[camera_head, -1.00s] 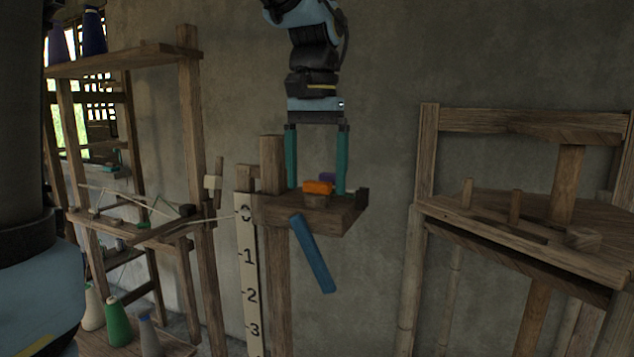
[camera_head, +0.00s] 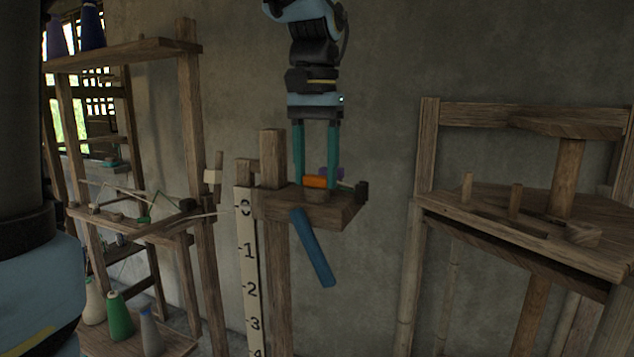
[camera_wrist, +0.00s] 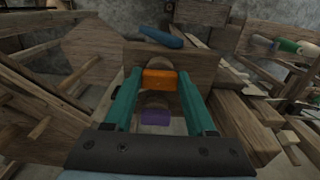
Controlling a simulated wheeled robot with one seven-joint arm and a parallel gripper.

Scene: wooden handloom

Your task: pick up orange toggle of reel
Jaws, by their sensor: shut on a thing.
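The orange toggle (camera_head: 315,182) sits on top of a small round wooden piece on the wooden shelf (camera_head: 335,212). My gripper (camera_head: 316,186) points straight down over the shelf, with its two teal fingers on either side of the orange toggle, closed in on it. In the wrist view the orange toggle (camera_wrist: 159,80) lies between the fingertips of my gripper (camera_wrist: 158,82).
A blue bar (camera_head: 312,248) slants down at the shelf's front. A numbered white ruler (camera_head: 247,270) stands left of the post. A wooden rack (camera_head: 125,60) with thread cones is at left, a wooden bench (camera_head: 520,225) at right. Bare wall lies between shelf and bench.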

